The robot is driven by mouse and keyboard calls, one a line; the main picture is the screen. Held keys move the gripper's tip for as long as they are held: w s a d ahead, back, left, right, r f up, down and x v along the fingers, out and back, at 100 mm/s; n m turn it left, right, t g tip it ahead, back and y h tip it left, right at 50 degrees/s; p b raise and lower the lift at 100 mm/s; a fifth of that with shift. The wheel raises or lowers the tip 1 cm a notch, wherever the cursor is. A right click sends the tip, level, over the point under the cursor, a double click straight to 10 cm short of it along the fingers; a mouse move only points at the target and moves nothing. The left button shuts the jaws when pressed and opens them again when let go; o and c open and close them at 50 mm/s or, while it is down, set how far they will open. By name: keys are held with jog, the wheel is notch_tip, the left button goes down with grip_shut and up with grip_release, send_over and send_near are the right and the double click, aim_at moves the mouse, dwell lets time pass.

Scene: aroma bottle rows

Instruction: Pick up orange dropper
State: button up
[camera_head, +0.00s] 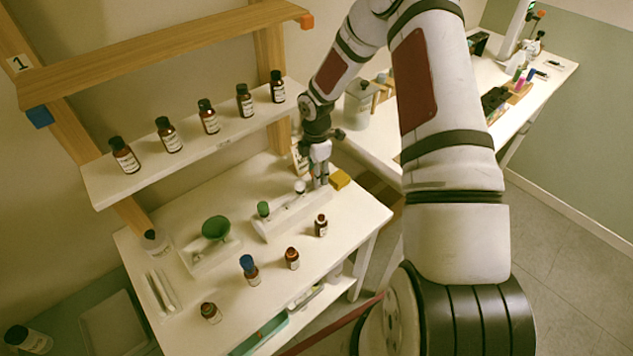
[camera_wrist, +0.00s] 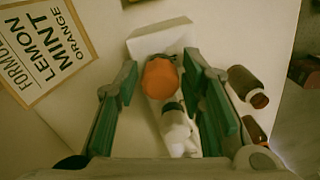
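The orange dropper (camera_wrist: 160,80) stands in a white holder (camera_wrist: 160,42), seen nearly from above in the wrist view. A white-topped dropper (camera_wrist: 178,135) stands close beside it. My gripper (camera_wrist: 161,72) is open, with its green-padded fingers on either side of the orange top and visible gaps between. In the head view my gripper (camera_head: 320,183) points down at the right end of the white holder (camera_head: 285,222). It hides the orange dropper there. A green-topped dropper (camera_head: 263,208) stands at the holder's left end.
Brown bottles (camera_head: 321,225) stand in front of the holder, and several more line the shelf (camera_head: 215,140) above. A formula card (camera_wrist: 45,55) stands nearby.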

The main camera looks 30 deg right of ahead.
jog(key=shift+c, duration=1.4)
jog(key=shift+c, duration=0.2)
notch_tip(320, 180, up, 10)
jog(key=shift+r+b, duration=0.1)
jog(key=shift+b, duration=0.55)
jog(key=shift+s+a, duration=0.1)
